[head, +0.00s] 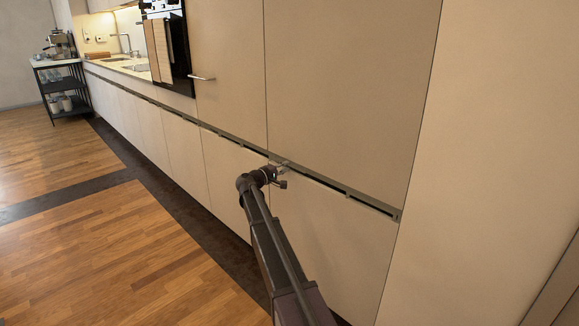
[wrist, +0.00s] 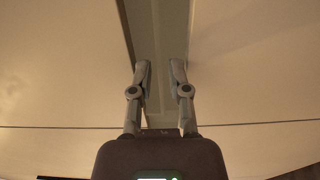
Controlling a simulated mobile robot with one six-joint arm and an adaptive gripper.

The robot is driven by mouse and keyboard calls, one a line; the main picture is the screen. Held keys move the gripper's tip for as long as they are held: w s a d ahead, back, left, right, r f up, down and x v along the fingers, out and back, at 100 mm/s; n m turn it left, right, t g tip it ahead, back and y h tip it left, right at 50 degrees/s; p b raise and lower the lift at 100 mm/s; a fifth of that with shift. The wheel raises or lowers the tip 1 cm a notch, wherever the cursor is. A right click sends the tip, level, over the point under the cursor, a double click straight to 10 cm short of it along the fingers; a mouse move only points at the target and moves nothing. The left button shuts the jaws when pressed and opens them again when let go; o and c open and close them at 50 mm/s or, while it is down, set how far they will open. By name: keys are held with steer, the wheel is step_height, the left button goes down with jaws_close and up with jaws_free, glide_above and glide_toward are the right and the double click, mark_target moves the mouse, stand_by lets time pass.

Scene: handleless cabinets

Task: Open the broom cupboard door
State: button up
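The cabinet front is a run of flat beige panels. A large upper panel (head: 350,85) stands right of the middle, above a lower panel (head: 325,235). No label tells which panel is the broom cupboard door. A grey grip channel (head: 350,192) with a dark slot runs between the upper and lower panels. My gripper (head: 281,172) is at this channel, near the seam left of the large panel; contact cannot be told. In the wrist view my gripper (wrist: 159,70) has its two fingers apart, over the grey channel strip (wrist: 160,25), with nothing visible between them.
An oven (head: 170,45) and a sink counter (head: 125,65) lie farther left. A black trolley (head: 62,85) stands at the far end. The wooden floor (head: 110,255) on the left is clear.

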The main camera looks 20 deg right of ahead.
steer(key=shift+x, duration=1.4)
jaws_close()
